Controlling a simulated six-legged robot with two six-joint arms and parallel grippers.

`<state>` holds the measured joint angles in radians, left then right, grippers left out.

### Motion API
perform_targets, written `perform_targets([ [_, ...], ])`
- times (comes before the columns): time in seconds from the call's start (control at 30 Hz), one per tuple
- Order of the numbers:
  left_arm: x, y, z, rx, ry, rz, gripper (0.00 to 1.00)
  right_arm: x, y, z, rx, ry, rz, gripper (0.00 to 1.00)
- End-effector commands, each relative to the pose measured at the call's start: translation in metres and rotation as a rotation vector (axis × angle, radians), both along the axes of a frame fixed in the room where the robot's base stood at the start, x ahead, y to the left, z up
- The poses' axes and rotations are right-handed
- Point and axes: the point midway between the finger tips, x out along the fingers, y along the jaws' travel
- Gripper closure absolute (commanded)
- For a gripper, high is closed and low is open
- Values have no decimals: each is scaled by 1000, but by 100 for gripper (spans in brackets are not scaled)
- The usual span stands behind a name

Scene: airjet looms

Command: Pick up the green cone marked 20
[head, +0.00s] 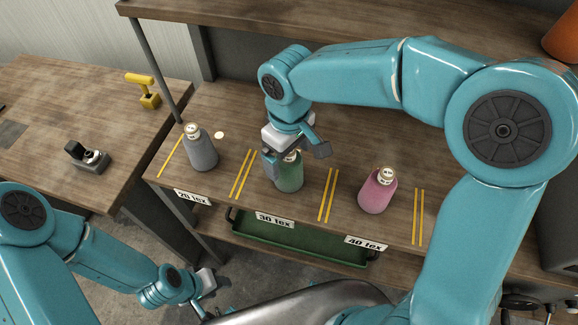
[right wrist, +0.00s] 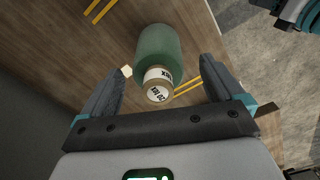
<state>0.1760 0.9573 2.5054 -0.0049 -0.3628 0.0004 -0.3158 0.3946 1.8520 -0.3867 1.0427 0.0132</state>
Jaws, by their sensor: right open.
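The green cone (head: 289,177) stands upright on the wooden shelf, behind the "30 tex" label. In the right wrist view the green cone (right wrist: 158,48) shows its tan top, whose end label appears to read "20 tex". My right gripper (head: 291,154) is over the cone's top and partly hides it. In the right wrist view my right gripper (right wrist: 161,68) is open, with one finger on each side of the cone's top and a gap visible at both sides. My left gripper (head: 206,292) is low at the lower left, away from the cone; its jaws are too small to judge.
A grey cone (head: 201,150) stands left, behind the "20 tex" label (head: 193,197). A pink cone (head: 377,192) stands right, near "40 tex" (head: 366,243). Yellow lines divide the shelf. A green tray (head: 300,246) sits below. A left bench (head: 70,120) holds a yellow tool (head: 146,90).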

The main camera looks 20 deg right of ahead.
Motion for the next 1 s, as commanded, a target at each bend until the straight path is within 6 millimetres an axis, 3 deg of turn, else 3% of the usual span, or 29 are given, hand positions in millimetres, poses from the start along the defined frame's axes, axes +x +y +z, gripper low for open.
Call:
perform_targets([
  [0.13, 0, 0, 1, 0, -1, 0, 57, 0, -1, -17, -1, 1, 0, 5],
  [0.37, 0, 0, 1, 0, 0, 0, 57, 0, 0, -19, 0, -1, 0, 5],
  [0.47, 0, 0, 1, 0, -1, 0, 57, 0, 0, -19, 0, -1, 0, 31],
  [0.6, 0, 0, 1, 0, -1, 0, 57, 0, 0, -19, 1, -1, 0, 74],
  [1.0, 0, 0, 1, 0, -1, 0, 57, 1, 0, -11, 1, -4, -1, 75],
])
